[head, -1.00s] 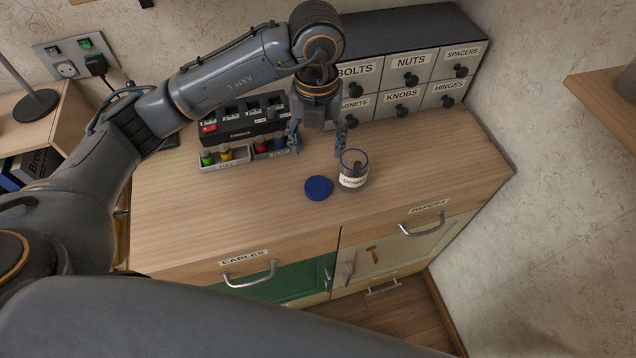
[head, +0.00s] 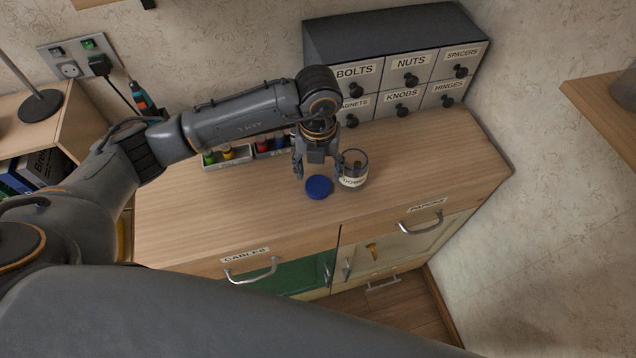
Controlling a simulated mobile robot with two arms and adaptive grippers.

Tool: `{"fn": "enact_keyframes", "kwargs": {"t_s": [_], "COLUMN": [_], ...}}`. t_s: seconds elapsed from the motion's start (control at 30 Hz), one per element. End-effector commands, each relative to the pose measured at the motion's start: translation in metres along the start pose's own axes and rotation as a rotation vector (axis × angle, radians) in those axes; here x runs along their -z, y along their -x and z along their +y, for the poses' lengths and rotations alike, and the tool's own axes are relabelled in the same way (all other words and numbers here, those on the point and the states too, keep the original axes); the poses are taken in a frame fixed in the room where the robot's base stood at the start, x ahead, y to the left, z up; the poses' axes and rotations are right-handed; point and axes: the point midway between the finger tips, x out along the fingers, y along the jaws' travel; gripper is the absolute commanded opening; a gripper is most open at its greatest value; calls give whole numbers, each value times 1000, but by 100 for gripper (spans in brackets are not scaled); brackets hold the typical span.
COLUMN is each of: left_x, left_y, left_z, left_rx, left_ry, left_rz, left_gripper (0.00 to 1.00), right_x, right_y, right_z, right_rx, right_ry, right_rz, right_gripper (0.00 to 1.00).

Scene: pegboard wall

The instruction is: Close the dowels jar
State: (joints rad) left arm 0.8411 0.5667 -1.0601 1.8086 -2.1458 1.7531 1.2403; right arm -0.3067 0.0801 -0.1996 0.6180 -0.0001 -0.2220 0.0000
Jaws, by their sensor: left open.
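The dowels jar (head: 354,172) is a small clear jar with a dark blue rim and a white label. It stands upright and open on the wooden cabinet top. Its round blue lid (head: 319,188) lies flat on the cabinet top just to the left of the jar. My left gripper (head: 319,175) is open and empty, pointing down over the lid, with its fingers spread to either side of the lid's far edge. Its right finger is close to the jar; I cannot tell whether they touch. My right gripper is not in view.
A grey drawer unit (head: 392,50) with labelled drawers stands behind the jar. Small trays (head: 229,163) with coloured bottles sit at the back left, partly hidden by my arm. The cabinet top (head: 430,150) is clear to the right and in front.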

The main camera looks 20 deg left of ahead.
Motion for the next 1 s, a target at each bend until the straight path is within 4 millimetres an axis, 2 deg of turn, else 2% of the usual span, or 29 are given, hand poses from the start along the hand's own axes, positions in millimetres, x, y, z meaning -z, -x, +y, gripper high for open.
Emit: {"fn": "enact_keyframes", "kwargs": {"t_s": [0.13, 0.2, 0.33, 0.67, 0.8, 1.0], "left_x": [1, 0, -1, -1, -1, -1], "left_y": [-20, -32, -43, -45, -45, -45], "left_z": [1, 0, 0, 0, 0, 0], "left_rx": [-4, -2, -2, -2, -1, -2], "left_ry": [1, 1, 0, -1, 0, 0], "left_rz": [6, 6, 2, 1, 1, 1], "left_gripper": [61, 61, 61, 61, 42, 41], "right_x": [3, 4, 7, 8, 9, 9], "right_y": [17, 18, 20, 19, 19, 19], "right_z": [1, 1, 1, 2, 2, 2], "right_rx": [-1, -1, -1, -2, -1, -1], "right_ry": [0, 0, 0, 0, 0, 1], "right_rz": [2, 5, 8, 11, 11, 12], "right_gripper": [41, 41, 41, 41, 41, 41]}}
